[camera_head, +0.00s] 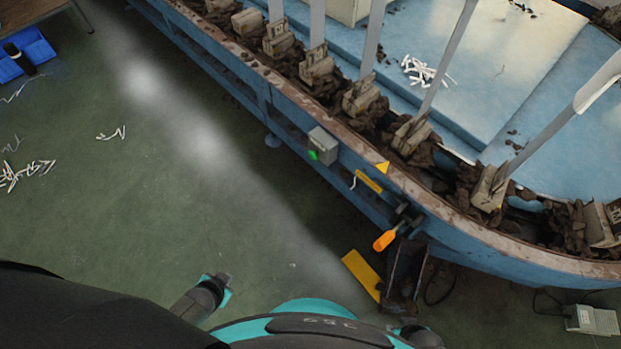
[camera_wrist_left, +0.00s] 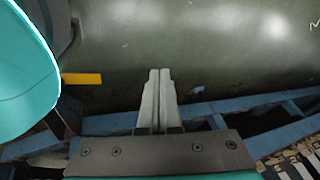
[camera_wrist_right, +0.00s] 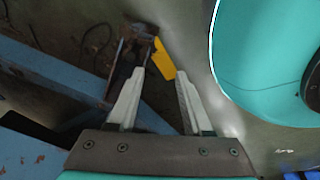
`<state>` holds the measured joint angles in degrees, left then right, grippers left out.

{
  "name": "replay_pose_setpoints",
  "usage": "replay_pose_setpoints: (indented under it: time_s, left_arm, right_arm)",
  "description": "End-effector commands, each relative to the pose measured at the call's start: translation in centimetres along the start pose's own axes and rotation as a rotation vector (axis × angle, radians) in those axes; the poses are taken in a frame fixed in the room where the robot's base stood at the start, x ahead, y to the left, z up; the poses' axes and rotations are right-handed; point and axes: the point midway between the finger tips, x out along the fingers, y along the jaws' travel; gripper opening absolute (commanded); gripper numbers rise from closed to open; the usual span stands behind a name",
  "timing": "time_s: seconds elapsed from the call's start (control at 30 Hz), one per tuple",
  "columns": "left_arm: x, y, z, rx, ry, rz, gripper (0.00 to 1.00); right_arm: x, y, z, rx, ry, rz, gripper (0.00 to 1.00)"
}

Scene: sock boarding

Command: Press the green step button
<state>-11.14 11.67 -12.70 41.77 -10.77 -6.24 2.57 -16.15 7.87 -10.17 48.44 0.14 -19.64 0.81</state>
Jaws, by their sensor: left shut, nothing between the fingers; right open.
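The green step button (camera_head: 313,155) sits on the side of a small grey box (camera_head: 323,144) fixed to the blue machine's outer edge, in the head view. Nothing touches it. My left gripper (camera_wrist_left: 160,72) is shut and empty in the left wrist view. My right gripper (camera_wrist_right: 160,72) is open and empty in the right wrist view, with a rusty stand (camera_wrist_right: 128,65) beyond its fingers. Neither set of fingers shows clearly in the head view. The button does not show clearly in either wrist view.
The blue machine (camera_head: 470,225) curves across the head view, with clamps and dark debris along its rim. An orange-handled tool (camera_head: 384,240) sticks out of its side. A yellow block (camera_head: 361,273) lies beside the rusty stand. Green floor (camera_head: 150,200) is open to the left.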

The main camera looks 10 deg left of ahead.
Motion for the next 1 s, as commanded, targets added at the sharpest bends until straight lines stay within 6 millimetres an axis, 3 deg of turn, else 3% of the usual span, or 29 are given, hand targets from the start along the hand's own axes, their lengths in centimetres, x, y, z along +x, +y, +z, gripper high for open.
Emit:
replay_pose_setpoints:
  time_s: [0.03, 0.2, 0.5, 0.8, 1.0]
  left_arm:
    - [0.9, -1.4, -2.1, 0.061, 0.058, -0.022, 0.00]
    - [1.7, -4.6, -8.7, 0.271, 0.234, -0.083, 0.00]
    - [1.0, -7.5, -19.0, 0.659, 0.507, -0.169, 0.00]
    - [-1.1, -7.5, -26.2, 1.070, 0.715, -0.229, 0.00]
    - [-2.2, -6.7, -28.9, 1.333, 0.799, -0.253, 0.00]
  right_arm:
    - [0.4, -0.2, -1.4, 0.001, 0.018, -0.002, 0.50]
    - [-0.1, -0.9, -4.4, 0.005, 0.035, -0.010, 0.50]
    - [-2.5, -2.0, -9.1, 0.011, 0.068, -0.023, 0.50]
    - [-6.6, -2.7, -12.6, 0.019, 0.100, -0.034, 0.50]
    - [-9.7, -2.9, -14.0, 0.025, 0.121, -0.040, 0.50]
